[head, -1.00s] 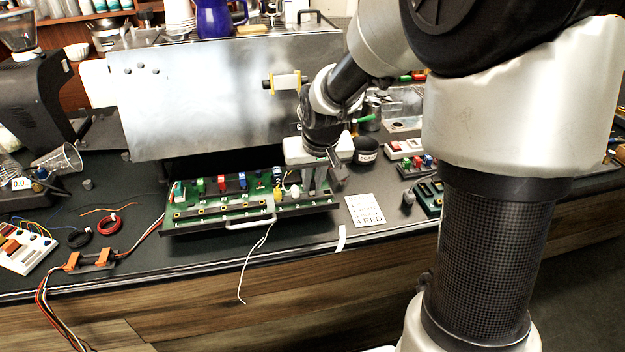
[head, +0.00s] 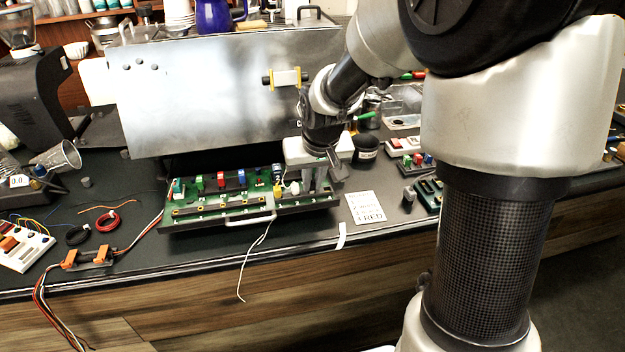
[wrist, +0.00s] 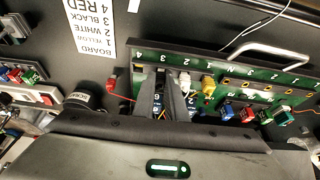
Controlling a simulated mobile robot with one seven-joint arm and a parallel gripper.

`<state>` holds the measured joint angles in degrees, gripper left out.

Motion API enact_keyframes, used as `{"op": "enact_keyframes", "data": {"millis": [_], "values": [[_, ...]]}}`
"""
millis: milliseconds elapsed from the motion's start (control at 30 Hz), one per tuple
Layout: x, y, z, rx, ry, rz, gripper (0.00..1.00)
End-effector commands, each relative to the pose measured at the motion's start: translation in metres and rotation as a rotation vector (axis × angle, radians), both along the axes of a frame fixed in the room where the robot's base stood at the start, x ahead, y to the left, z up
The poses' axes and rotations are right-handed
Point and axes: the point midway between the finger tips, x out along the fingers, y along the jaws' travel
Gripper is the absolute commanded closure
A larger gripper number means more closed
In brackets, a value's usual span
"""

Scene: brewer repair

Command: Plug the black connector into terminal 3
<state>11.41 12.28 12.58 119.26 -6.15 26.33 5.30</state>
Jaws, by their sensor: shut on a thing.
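The green terminal board (head: 215,207) sits on the counter in front of the metal machine. My gripper (head: 318,187) is at its right end, pointing down. In the wrist view my gripper's fingers (wrist: 161,82) are shut in line with the label 3, on what looks like the black connector (wrist: 160,76), mostly hidden between them. I cannot tell whether it is seated in the terminal. A white connector (wrist: 185,80) is beside the fingers at label 2, and a yellow connector (wrist: 208,86) is at label 1. A red wire (wrist: 120,97) runs out beside the fingers.
A white card (head: 365,208) listing board colours lies right of the board; it reads 3 black. A metal handle (head: 250,217) is on the board's front edge. Blue, red and green blocks (head: 222,181) stand along its back.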

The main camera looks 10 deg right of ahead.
Motion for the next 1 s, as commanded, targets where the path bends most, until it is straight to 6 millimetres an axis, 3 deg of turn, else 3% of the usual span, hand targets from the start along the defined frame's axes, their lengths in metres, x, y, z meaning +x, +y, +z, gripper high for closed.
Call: {"op": "enact_keyframes", "data": {"millis": [867, 900, 1000], "values": [[0.0007, 0.0, -0.0013, 0.0, -0.002, 0.0, 1.0], [0.0006, 0.0, -0.0014, 0.0, -0.002, 0.0, 0.82], [0.0005, 0.0, -0.0015, 0.0, -0.001, 0.0, 0.67]]}}
